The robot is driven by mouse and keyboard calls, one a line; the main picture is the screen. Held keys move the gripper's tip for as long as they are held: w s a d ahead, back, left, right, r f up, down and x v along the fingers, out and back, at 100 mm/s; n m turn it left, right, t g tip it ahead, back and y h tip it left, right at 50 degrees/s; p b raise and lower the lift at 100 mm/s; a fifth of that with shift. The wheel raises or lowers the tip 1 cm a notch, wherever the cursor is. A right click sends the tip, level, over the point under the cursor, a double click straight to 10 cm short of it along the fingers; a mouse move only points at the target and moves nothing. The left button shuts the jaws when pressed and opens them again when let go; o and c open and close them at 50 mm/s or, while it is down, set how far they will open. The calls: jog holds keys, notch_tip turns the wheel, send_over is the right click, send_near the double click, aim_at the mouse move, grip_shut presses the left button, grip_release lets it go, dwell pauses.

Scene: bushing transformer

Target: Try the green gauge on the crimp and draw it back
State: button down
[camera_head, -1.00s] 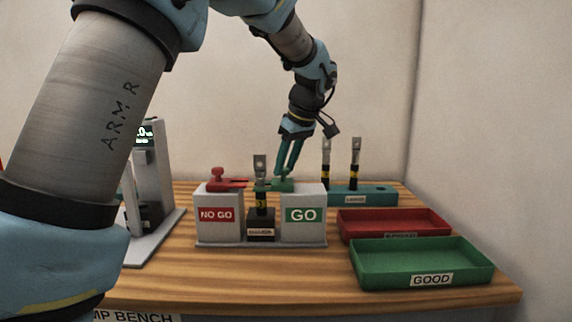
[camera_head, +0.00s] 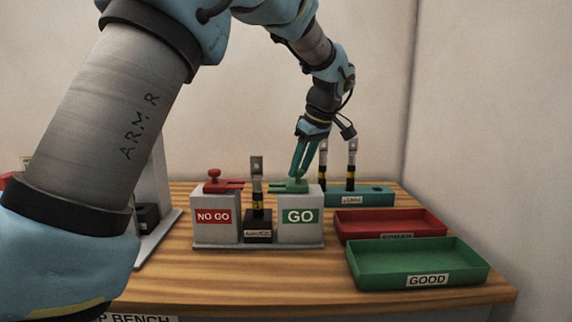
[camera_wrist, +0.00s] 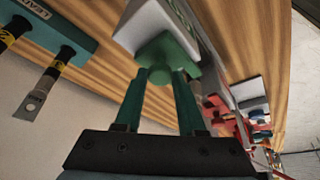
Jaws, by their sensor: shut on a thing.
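My gripper (camera_head: 298,174) is shut on the knob of the green gauge (camera_head: 289,187), just above the GO block (camera_head: 301,228). In the wrist view, the green gauge (camera_wrist: 166,50) shows between my two green fingers at the end of the block. The gauge's fork points left, toward the crimped lug (camera_head: 257,180), which stands upright in a black holder (camera_head: 258,228) between the two blocks. A small gap seems to lie between fork tips and lug. The red gauge (camera_head: 214,186) rests on the NO GO block (camera_head: 212,226), its fork pointing right.
A teal rack (camera_head: 357,197) with two upright lugs stands behind at the right. A red tray (camera_head: 390,224) and a green GOOD tray (camera_head: 420,265) lie at the right. A grey device (camera_head: 148,225) stands at the left, partly hidden by my arm. The bench front is clear.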

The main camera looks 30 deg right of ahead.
jog(key=shift+s+d, duration=0.2)
jog(key=shift+d, duration=0.2)
jog(key=c, duration=0.5)
grip_release()
jog(key=b+v, duration=0.1)
jog(key=v, duration=1)
jog(key=shift+w, duration=0.1)
